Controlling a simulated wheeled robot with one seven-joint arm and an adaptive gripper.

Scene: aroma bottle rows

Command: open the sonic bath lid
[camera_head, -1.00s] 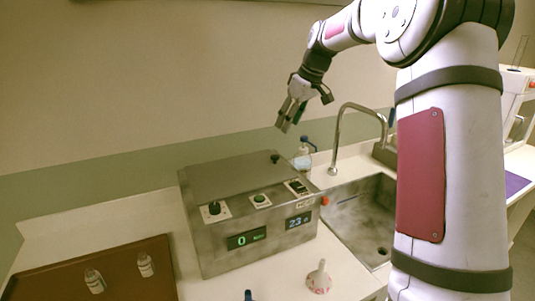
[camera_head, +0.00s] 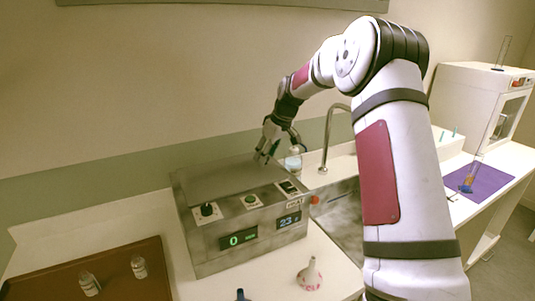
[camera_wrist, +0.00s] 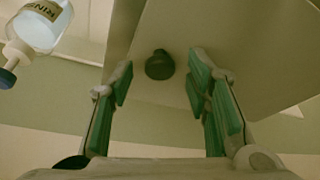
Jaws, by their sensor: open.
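The sonic bath (camera_head: 255,236) is a grey metal box on the white counter, with knobs and lit displays on its front. Its flat lid (camera_head: 222,180) is shut. In the wrist view the lid's dark round knob (camera_wrist: 160,65) lies between and a little beyond the green-padded fingers of my gripper (camera_wrist: 165,75). The fingers are apart and nothing is held. In the head view my gripper (camera_head: 265,155) is over the lid's back right part and hides the knob.
A rinse bottle (camera_head: 293,162) stands behind the bath, close to my gripper; it also shows in the wrist view (camera_wrist: 38,25). A faucet (camera_head: 328,135) and sink (camera_head: 340,215) are to the right. A brown tray (camera_head: 120,285) with small bottles is at front left. A small white flask (camera_head: 310,275) stands in front.

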